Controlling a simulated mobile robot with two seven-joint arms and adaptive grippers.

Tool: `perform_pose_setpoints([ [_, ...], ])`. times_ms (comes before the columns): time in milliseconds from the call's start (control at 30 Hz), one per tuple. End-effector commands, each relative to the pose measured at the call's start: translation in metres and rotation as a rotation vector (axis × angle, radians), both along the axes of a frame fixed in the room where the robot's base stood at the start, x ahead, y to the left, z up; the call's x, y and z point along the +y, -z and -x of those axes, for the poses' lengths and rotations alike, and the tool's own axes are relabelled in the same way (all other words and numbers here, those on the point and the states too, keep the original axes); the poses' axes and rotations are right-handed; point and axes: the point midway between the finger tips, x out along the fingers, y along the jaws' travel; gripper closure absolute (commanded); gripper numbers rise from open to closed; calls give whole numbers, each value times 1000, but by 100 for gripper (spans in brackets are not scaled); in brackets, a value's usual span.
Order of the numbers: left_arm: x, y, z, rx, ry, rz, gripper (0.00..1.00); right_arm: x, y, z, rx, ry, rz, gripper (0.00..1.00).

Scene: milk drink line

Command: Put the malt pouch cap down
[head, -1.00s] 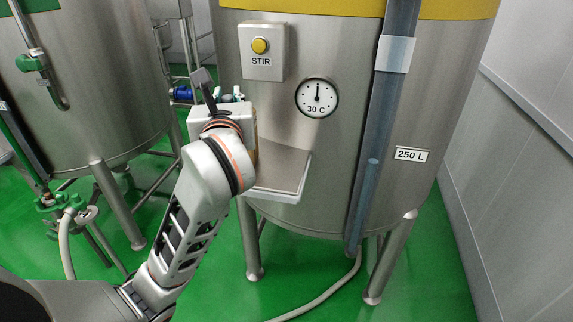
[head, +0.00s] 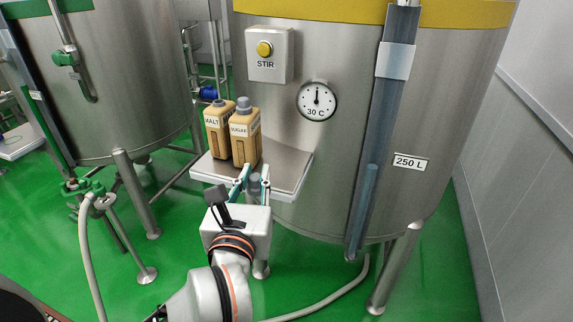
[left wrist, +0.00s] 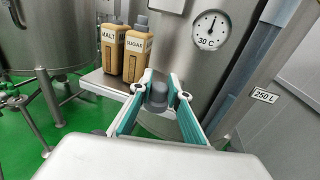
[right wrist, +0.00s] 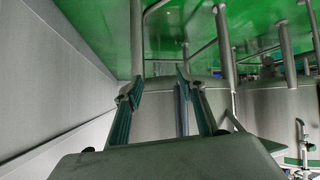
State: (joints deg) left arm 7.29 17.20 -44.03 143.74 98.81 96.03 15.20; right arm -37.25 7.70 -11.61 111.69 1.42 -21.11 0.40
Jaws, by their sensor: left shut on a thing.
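My left gripper (head: 254,178) is shut on a small grey cap, the malt pouch cap (left wrist: 158,95), which shows between its fingertips in the left wrist view. In the head view the fingertips overlap the front edge of the steel shelf (head: 287,180); I cannot tell whether the cap touches it. The tan malt pouch (head: 217,140) stands upright at the shelf's left; its top has no large grey cap like its neighbour's. My right gripper (right wrist: 160,86) shows only in its own wrist view, with its fingers apart and nothing between them.
The tan sugar pouch (head: 244,138), with a grey cap, stands right beside the malt pouch. The shelf's right part is bare. Behind it is the steel tank (head: 345,150) with a STIR button box (head: 270,55), a dial (head: 317,100) and a vertical sight tube (head: 376,150).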

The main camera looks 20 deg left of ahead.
Motion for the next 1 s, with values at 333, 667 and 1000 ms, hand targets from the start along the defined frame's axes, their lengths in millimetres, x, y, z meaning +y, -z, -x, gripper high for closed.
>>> perform_pose_setpoints([
  [333,-1,7,-31,-2,-3,6,92,8,56,6,9,-11,-8,60],
  [667,-3,11,-66,8,2,4,92,-1,108,18,47,-17,30,60],
  [1000,-5,4,-140,5,0,-4,92,-10,102,-1,6,-15,54,60],
])
